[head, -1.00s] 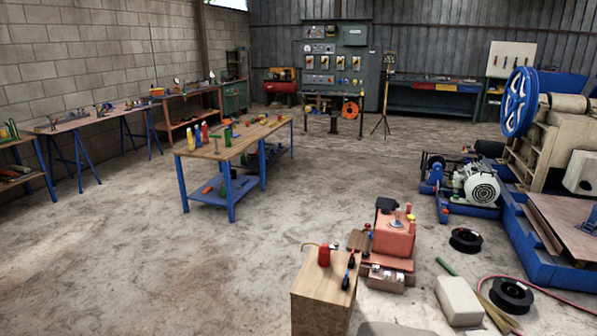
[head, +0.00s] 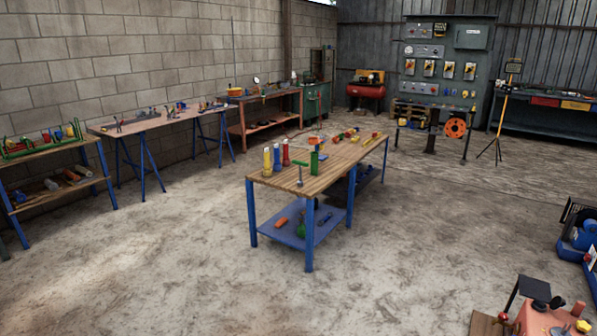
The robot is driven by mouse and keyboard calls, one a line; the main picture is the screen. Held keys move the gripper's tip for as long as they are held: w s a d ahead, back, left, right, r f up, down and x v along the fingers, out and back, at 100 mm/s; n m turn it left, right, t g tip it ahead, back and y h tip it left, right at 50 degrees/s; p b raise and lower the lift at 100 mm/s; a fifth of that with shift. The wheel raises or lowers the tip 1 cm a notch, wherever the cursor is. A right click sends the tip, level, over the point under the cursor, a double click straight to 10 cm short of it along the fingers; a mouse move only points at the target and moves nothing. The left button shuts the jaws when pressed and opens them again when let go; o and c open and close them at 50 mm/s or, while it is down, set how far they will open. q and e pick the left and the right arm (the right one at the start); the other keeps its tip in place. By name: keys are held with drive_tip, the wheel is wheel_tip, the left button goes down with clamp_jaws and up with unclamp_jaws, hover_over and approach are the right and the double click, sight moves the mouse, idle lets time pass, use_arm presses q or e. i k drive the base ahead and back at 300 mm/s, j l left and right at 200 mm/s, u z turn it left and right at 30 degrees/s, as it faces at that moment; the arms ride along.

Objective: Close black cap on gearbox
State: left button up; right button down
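The salmon-red gearbox (head: 545,322) is in the lower right corner of the head view, cut off by the bottom edge. A black flat cap (head: 534,289) stands raised and tilted above its top. Small dark round parts and a yellow knob (head: 584,326) sit on the gearbox top. I cannot tell how the black cap is joined to the gearbox. Neither of my grippers is in view.
A wooden table with blue legs (head: 309,236) stands mid-floor, with bottles and tools on it. Workbenches (head: 160,122) line the left wall. Blue machinery (head: 583,236) is at the right edge. The concrete floor is clear in front and between the tables.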

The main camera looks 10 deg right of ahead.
sight(556, 301)
drive_tip(key=i+z, duration=0.2)
drive_tip(key=i, duration=0.25)
drive_tip(key=i+z, duration=0.2)
drive_tip(key=i, duration=0.3)
drive_tip(key=i+j+z, duration=0.2)
drive_tip(key=i, duration=0.25)
drive_tip(key=i+j+z, duration=0.2)
drive_tip(key=i, duration=0.3)
drive_tip(key=i+j+z, duration=0.2)
drive_tip(key=i, duration=0.25)
drive_tip(key=i+l+z, duration=0.2)
drive_tip(key=i+z, duration=0.65)
drive_tip(key=i+j+z, duration=0.1)
drive_tip(key=i+z, duration=0.35)
drive_tip(key=i+j+z, duration=0.3)
drive_tip(key=i+z, duration=0.15)
drive_tip(key=i+j+z, duration=0.15)
drive_tip(key=i+z, duration=0.2)
drive_tip(key=i+j+z, duration=0.35)
drive_tip(key=i+l, duration=0.1)
